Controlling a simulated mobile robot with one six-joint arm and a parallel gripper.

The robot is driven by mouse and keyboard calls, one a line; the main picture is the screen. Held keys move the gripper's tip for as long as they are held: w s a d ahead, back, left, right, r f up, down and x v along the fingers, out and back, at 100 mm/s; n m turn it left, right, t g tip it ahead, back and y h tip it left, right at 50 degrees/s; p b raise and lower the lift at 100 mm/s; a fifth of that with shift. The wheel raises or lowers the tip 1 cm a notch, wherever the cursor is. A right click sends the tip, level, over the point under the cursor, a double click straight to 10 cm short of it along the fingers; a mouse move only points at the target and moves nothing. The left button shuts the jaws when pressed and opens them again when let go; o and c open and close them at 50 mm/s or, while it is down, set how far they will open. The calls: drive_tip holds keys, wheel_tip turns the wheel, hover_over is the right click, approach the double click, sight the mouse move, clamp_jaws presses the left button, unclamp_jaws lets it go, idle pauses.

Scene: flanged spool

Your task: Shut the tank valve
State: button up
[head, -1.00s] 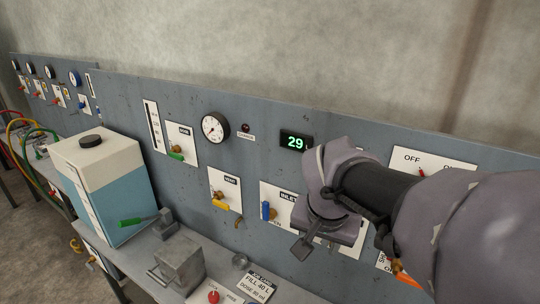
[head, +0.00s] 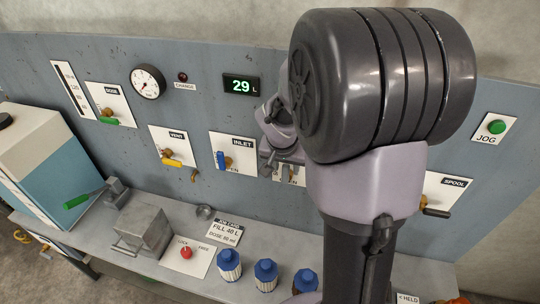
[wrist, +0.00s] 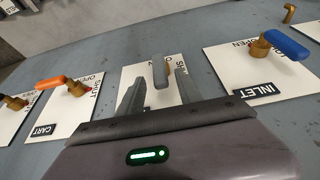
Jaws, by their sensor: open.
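In the wrist view a grey lever handle (wrist: 160,72) stands between the two fingers of my gripper (wrist: 158,82). The fingers are open, with one on each side of the lever; I cannot tell whether either touches it. Its white plate (wrist: 135,75) shows OPEN and part of SHUT, but my gripper hides its name, so I cannot confirm it is the tank valve. In the head view my gripper (head: 280,158) is at the panel just right of the INLET plate, partly hidden by my arm.
The INLET valve with its blue handle (wrist: 287,44) and the CART valve with its orange handle (wrist: 50,83) flank the grey lever. The bench holds a metal block (head: 143,228) and blue-capped bottles (head: 266,274). The display (head: 241,85) reads 29 L.

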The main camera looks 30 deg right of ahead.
drive_tip(key=shift+x, duration=1.05)
clamp_jaws()
idle(0.6)
